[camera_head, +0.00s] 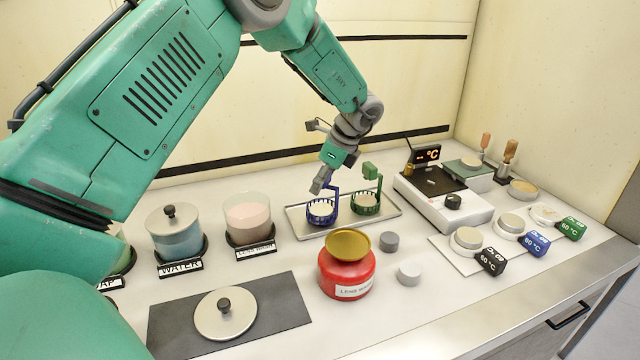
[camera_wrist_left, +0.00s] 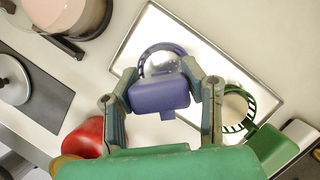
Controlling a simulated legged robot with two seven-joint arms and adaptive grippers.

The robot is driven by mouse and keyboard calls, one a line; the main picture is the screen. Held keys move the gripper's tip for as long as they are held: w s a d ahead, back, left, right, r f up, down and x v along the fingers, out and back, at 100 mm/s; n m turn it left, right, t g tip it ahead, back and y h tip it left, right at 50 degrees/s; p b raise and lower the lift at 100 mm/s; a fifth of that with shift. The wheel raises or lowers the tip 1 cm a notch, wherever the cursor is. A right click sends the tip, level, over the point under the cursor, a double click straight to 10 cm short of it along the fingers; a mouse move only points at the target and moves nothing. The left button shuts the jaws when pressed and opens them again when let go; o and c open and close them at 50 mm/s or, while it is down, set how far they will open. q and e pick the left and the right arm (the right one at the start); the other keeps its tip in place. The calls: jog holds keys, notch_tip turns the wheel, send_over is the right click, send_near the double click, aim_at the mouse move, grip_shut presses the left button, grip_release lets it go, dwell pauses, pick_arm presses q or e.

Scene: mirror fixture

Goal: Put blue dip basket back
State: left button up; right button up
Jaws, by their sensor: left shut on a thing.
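The blue dip basket (camera_head: 321,211) is at the left part of the metal tray (camera_head: 398,232), upright, with a white round piece inside. My left gripper (camera_head: 322,182) is shut on the blue block handle at the top of the basket's stem. In the left wrist view the blue handle (camera_wrist_left: 158,92) sits between both fingers, and the basket's ring (camera_wrist_left: 150,54) shows beyond it over the tray (camera_wrist_left: 119,62). Whether the basket's bottom touches the tray I cannot tell. The green dip basket (camera_head: 366,204) stands on the tray to the right. My right gripper is not in view.
A water jar (camera_head: 177,238) and a pinkish jar (camera_head: 248,215) stand left of the tray. A red lens jar (camera_head: 346,272) and two grey cylinders stand in front. A heater (camera_head: 445,203) stands right. A lid (camera_head: 226,313) lies on a dark mat (camera_head: 285,296).

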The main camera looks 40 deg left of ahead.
aim_at(330, 186)
pick_arm(q)
jog(key=shift+d+f, duration=0.1)
jog(key=shift+d, duration=0.2)
jog(key=shift+a+f, duration=0.1)
jog(key=shift+a, duration=0.05)
jog(key=o, duration=1.1)
jog(key=shift+a+f, duration=0.4)
jog(key=shift+a, duration=0.45)
jog(key=shift+o, duration=0.3)
jog(key=shift+a+f, duration=0.15)
jog(key=shift+a, duration=0.3)
jog(key=shift+d+r, duration=0.2)
jog(key=shift+d, duration=0.25)
jog(key=v, duration=0.3)
jog(key=d+v, duration=0.1)
jog(key=v, duration=0.2)
jog(key=shift+d+f, duration=0.1)
jog(key=shift+d, duration=0.05)
jog(key=r, duration=0.4)
jog(key=shift+w+r, duration=0.35)
jog(key=shift+r, duration=0.05)
jog(key=shift+d+r, duration=0.75)
jog(key=shift+d, duration=0.3)
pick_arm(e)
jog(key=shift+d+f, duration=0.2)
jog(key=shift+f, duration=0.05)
